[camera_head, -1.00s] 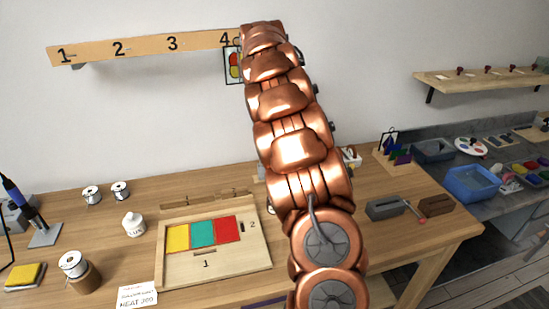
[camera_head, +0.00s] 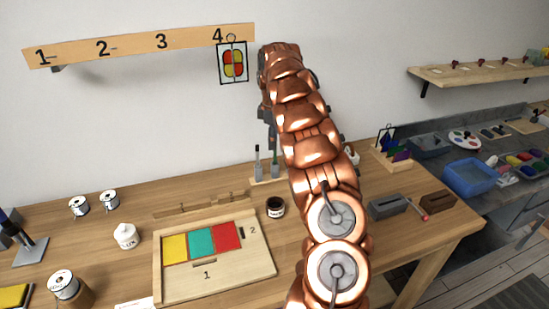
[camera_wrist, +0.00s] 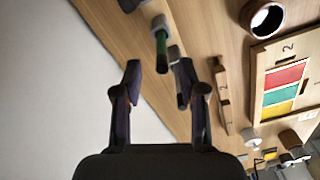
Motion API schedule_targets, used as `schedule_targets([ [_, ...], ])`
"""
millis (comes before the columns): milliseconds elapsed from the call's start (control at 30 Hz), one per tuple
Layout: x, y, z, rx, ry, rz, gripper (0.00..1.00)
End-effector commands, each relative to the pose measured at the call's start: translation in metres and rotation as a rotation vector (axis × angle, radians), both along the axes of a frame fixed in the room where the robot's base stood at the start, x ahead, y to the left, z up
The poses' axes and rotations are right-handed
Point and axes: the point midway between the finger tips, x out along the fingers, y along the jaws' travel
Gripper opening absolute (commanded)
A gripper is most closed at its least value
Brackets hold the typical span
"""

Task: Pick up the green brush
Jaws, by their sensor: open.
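The green brush (camera_head: 275,161) stands upright at the back of the workbench, in a small wooden holder (camera_head: 256,182). In the wrist view the green brush (camera_wrist: 161,44) shows its green shaft and dark end, just beyond and roughly between my fingertips. My gripper (camera_wrist: 159,74) is open with nothing between its fingers. In the head view my gripper (camera_head: 269,136) is pointed down, above the holder and close over the green brush. A second brush (camera_head: 257,160), greyish, stands left of the green one. My arm hides part of the area to the right.
A dark jar (camera_head: 276,207) stands in front of the holder. A wooden tray (camera_head: 215,284) with yellow, teal and red panes lies in front to the left. A grey block-shaped tool (camera_head: 386,207) lies to the right. A wall rail (camera_head: 135,47) with a hanging glass panel (camera_head: 233,63) is above.

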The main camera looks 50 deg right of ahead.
Motion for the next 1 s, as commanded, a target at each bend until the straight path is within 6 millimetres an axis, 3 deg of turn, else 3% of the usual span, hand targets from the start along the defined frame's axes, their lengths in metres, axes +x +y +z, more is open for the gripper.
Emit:
schedule_targets([
  [267, -0.003, -0.001, -0.014, 0.001, 0.002, -0.002, 0.41],
  [633, -0.007, -0.002, -0.054, 0.001, 0.002, -0.003, 0.41],
  [933, -0.006, -0.002, -0.060, -0.001, 0.000, -0.001, 0.41],
  [1000, -0.006, -0.002, -0.059, -0.001, 0.000, -0.001, 0.36],
])
